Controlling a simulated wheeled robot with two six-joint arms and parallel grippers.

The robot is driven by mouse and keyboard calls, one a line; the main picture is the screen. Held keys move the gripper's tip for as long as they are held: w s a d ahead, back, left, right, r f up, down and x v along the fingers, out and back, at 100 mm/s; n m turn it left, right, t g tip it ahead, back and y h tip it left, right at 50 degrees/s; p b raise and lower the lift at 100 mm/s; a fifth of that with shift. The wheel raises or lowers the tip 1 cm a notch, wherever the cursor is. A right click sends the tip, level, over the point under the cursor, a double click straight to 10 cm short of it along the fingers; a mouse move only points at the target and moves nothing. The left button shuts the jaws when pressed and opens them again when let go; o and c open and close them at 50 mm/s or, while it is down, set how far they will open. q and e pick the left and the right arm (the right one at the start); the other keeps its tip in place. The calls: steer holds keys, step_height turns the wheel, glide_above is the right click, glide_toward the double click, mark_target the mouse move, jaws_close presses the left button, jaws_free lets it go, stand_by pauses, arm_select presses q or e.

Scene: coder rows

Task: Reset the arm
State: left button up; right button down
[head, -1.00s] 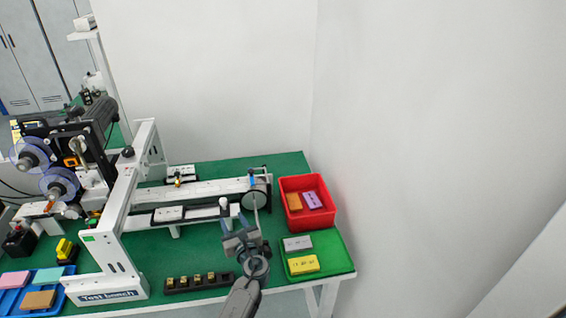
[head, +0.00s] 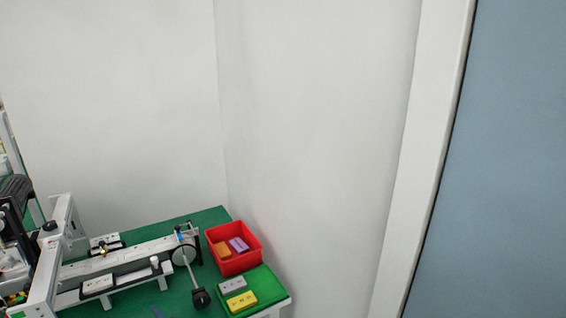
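Neither arm of mine shows clearly. A small blue-grey tip at the bottom edge of the head view may be a fingertip of one of my grippers, but too little shows to tell its state. No gripper is seen touching the lever or the knob.
A green-topped table (head: 210,216) fills the lower left. On it are a white machine frame (head: 45,268), a red bin (head: 235,264) with orange and purple blocks, and a green tray (head: 266,281) with grey and yellow blocks. Bare walls and a blue-grey panel (head: 515,150) stand to the right.

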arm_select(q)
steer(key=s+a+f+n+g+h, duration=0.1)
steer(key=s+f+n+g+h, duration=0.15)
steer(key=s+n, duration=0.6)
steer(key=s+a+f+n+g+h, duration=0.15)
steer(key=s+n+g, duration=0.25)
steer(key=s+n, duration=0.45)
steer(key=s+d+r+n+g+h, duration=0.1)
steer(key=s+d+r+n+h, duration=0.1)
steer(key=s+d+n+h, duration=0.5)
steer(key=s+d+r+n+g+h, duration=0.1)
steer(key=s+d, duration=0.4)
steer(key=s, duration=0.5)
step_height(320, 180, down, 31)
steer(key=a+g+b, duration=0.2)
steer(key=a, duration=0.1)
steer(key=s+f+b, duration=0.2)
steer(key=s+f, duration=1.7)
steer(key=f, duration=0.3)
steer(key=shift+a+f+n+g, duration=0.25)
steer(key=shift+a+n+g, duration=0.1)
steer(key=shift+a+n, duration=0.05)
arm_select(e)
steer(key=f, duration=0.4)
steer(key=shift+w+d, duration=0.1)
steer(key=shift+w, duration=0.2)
